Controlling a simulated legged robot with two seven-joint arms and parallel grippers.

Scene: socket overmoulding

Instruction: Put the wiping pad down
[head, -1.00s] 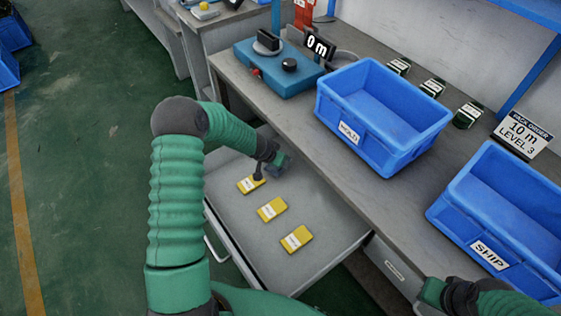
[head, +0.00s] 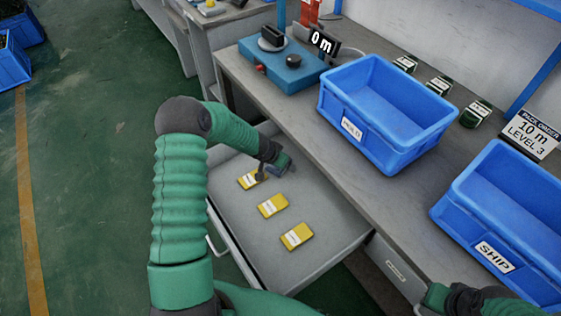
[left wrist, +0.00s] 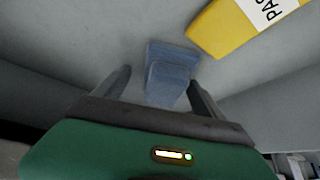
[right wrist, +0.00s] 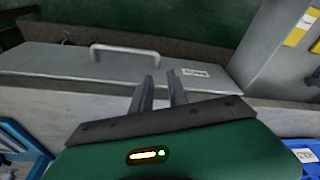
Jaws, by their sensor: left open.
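The blue wiping pad (left wrist: 168,75) shows in the left wrist view, on the grey floor of the open drawer. It sits between the two spread fingers of my left gripper (left wrist: 160,84), with gaps on both sides. In the head view my left gripper (head: 272,169) is low in the drawer's far end beside a yellow-labelled card, and largely hides the pad. My right gripper (right wrist: 161,80) is empty, its fingers a narrow gap apart, in front of a grey drawer front with a handle. In the head view my right gripper (head: 440,297) is at the lower right by the bench edge.
The open drawer (head: 235,205) holds three yellow packets (head: 249,180), (head: 272,205), (head: 296,236) in a row. On the bench stand a blue HOLD bin (head: 385,115), a blue SHIP bin (head: 500,220) and a blue device (head: 285,65). The drawer's near right floor is free.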

